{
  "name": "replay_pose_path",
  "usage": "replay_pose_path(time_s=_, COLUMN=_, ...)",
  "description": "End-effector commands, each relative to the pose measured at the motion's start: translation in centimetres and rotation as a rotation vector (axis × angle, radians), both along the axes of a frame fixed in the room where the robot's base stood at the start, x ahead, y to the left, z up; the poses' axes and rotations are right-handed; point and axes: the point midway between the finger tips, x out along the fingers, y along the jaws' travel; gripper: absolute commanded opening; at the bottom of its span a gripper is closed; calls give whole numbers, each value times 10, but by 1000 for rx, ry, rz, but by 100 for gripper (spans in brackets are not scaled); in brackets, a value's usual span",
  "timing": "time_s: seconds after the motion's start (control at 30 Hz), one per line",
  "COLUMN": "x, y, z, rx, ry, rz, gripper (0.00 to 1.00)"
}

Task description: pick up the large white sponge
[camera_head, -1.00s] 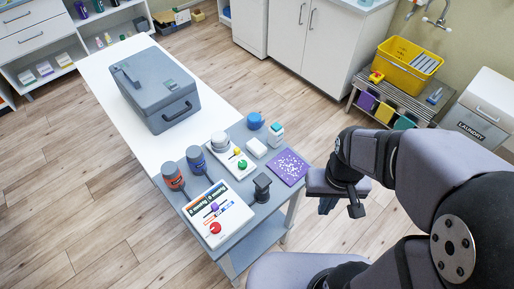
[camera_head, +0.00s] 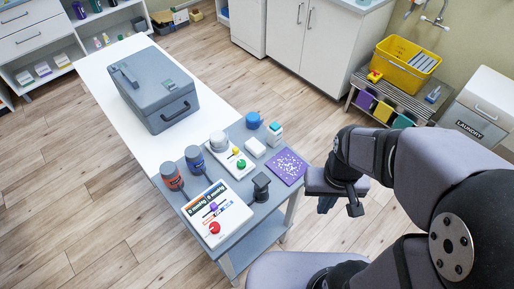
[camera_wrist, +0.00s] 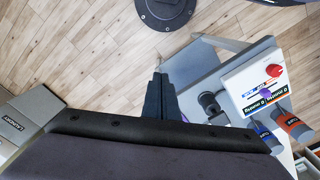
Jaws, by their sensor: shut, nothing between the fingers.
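The large white sponge seems to be the plain white rounded block (camera_head: 255,147) on the grey part of the table, between the white device with green and yellow buttons and the purple speckled mat. My gripper shows in the wrist view (camera_wrist: 159,77) with its dark fingers together and nothing between them. In the head view my gripper (camera_head: 326,205) hangs beyond the table's right edge, to the right of and apart from the sponge. I cannot make out the sponge in the wrist view.
Close around the block stand a blue round item (camera_head: 253,120), a white-and-teal bottle (camera_head: 274,134), the purple mat (camera_head: 287,166) and a dark stand (camera_head: 261,187). A grey case (camera_head: 168,90) sits on the white tabletop (camera_head: 95,63).

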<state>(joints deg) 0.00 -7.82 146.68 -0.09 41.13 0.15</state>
Motion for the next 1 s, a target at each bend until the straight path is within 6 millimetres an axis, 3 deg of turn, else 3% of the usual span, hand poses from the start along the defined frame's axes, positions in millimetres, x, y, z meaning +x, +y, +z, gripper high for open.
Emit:
replay_pose_path(time_s=0.37, x=0, y=0, z=0, rx=0, ry=0, rz=0, gripper=0)
replay_pose_path(time_s=0.57, x=0, y=0, z=0, rx=0, ry=0, rz=0, gripper=43)
replay_pose_path(time_s=0.6, x=0, y=0, z=0, rx=0, ry=0, rz=0, gripper=45)
replay_pose_path(time_s=0.87, x=0, y=0, z=0, rx=0, ry=0, rz=1, gripper=45)
replay_pose_path(time_s=1.0, x=10, y=2, z=1, rx=0, ry=1, rz=21, gripper=45)
